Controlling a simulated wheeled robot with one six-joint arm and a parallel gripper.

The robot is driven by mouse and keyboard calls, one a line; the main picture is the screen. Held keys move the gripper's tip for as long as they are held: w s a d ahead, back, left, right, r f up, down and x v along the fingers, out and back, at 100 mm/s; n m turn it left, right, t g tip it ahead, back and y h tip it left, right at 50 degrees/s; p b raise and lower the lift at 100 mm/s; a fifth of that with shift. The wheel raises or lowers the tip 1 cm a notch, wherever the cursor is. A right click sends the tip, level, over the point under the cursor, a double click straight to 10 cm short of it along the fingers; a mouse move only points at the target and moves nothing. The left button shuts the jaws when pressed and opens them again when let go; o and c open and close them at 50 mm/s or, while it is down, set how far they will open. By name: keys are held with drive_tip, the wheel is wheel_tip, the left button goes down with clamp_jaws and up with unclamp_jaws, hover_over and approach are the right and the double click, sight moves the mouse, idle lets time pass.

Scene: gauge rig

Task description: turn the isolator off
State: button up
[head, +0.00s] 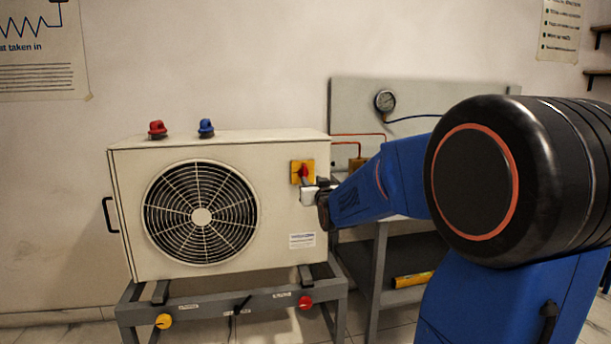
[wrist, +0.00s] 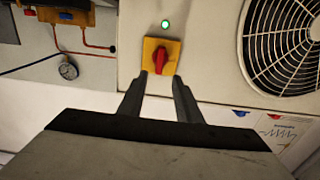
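The isolator is a red rotary handle on a yellow square plate (head: 296,173), fixed to the front of the cream outdoor unit (head: 285,225) near its upper right. In the wrist view the red handle (wrist: 160,61) stands lengthwise, pointing along my fingers, with a lit green lamp (wrist: 165,24) beyond it. My gripper (head: 316,192) is at the unit's front, just below and right of the isolator. In the wrist view its two fingers (wrist: 160,80) are apart, one on each side of the handle's near end, with nothing between them clearly gripped. Whether they touch the plate cannot be told.
A fan grille (head: 201,245) fills the unit's left front. Red (head: 157,130) and blue (head: 206,128) caps stand on top. The frame below carries a yellow knob (head: 164,321) and a red knob (head: 305,302). A gauge (head: 385,101) hangs on the panel behind my arm.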

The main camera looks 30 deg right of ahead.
sight(305, 173)
drive_tip(key=x, duration=1)
drive_tip(key=shift+w, duration=0.2)
clamp_jaws()
